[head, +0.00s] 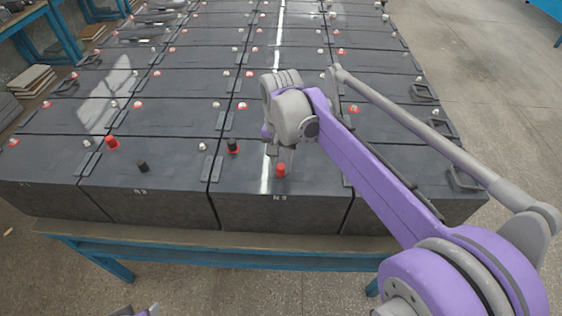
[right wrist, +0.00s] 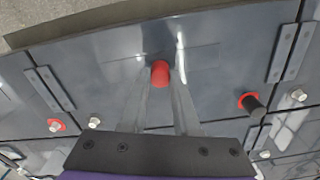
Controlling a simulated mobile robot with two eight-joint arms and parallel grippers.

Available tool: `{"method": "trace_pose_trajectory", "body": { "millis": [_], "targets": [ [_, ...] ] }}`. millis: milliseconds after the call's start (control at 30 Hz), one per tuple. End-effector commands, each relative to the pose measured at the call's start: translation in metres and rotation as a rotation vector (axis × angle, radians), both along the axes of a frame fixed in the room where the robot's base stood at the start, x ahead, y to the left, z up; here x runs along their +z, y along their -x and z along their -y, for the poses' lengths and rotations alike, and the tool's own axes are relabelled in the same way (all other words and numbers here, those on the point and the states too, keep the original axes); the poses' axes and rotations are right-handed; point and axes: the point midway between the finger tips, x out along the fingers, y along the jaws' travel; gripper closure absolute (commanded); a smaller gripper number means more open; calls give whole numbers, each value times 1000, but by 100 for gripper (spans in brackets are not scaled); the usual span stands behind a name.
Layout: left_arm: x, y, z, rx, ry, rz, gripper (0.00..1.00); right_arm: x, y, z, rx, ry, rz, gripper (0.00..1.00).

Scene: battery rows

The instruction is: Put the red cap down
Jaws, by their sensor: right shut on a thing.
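The red cap (head: 281,170) is at the front part of a dark battery top, near its front edge. My right gripper (head: 284,160) reaches down over this battery and is shut on the cap. In the right wrist view the red cap (right wrist: 160,73) sits between the fingertips of the right gripper (right wrist: 160,82). I cannot tell whether the cap touches the battery top or hangs just above it. My left gripper is not seen; only a small piece of my own body shows at the bottom edge of the head view.
A black post with a red ring (head: 232,146) stands left of the held cap. Another red cap (head: 111,142) and a black cap (head: 142,166) are on the battery to the left. Rows of batteries with terminals and handles (head: 466,179) fill the blue-framed bench (head: 220,256).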

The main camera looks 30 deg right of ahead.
Motion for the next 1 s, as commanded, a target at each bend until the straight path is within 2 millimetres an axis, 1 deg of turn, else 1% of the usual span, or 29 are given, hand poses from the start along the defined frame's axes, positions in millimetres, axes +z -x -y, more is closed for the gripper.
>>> {"method": "trace_pose_trajectory", "body": {
  "millis": [200,233,367,400,667,767,867,1000],
  "targets": [
    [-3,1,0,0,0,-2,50,-4,0,0,0,0,0,100],
    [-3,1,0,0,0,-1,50,-4,0,0,0,0,0,67],
    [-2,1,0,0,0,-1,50,-3,0,0,0,0,0,43],
    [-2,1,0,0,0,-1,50,-3,0,0,0,0,0,40],
    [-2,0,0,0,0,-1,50,-2,0,0,0,0,0,40],
    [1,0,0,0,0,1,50,4,0,0,0,0,0,40],
    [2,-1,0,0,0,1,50,17,0,0,0,0,0,40],
    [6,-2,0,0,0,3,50,47,0,0,0,0,0,40]
  ]
}}
